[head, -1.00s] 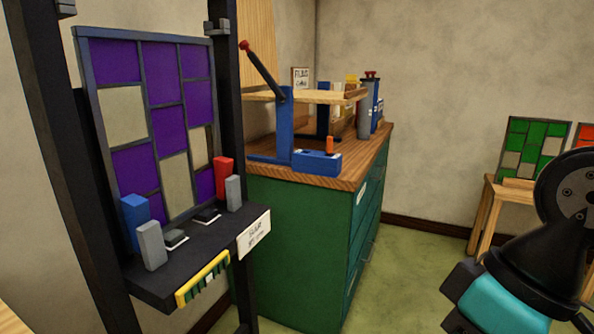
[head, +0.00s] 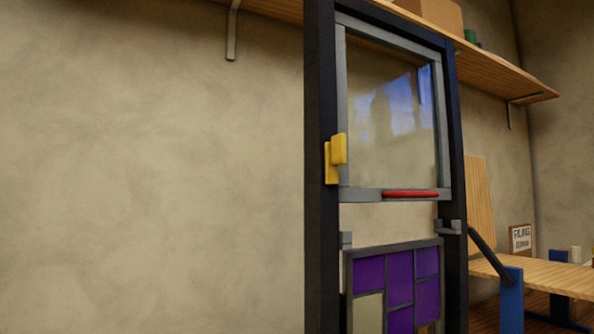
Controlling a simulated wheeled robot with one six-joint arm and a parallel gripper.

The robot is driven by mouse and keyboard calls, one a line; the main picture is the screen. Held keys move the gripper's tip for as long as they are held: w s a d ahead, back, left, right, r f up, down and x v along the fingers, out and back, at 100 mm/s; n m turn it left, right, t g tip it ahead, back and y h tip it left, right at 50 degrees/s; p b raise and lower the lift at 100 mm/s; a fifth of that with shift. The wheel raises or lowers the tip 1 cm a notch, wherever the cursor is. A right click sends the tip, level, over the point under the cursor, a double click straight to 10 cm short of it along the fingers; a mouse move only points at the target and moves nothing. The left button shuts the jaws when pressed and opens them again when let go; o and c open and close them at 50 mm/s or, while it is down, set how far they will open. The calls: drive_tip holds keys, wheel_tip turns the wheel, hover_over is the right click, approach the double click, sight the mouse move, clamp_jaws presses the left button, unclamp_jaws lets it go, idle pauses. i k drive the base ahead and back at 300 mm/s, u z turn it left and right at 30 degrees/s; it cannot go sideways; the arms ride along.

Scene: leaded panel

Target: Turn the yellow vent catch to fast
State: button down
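The yellow vent catch (head: 338,150) is on the left post of a dark upright frame. Its upper block stands upright and reaches to the edge of the grey-framed glass vent (head: 392,115). I cannot tell from this view which setting it is at. A red bar (head: 411,194) runs along the vent's bottom rail. There is an open gap between that rail and the purple leaded panel (head: 370,276) below. My gripper is not in view.
A wooden shelf (head: 500,72) with a box (head: 430,14) runs along the wall behind the frame. A wooden-topped bench (head: 545,274) with a dark lever stands at the right.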

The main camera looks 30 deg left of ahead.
sight(335, 151)
drive_tip(key=u, duration=1)
drive_tip(key=k, duration=0.5)
drive_tip(key=u, duration=1.1)
drive_tip(key=i, duration=0.8)
drive_tip(key=z, duration=2)
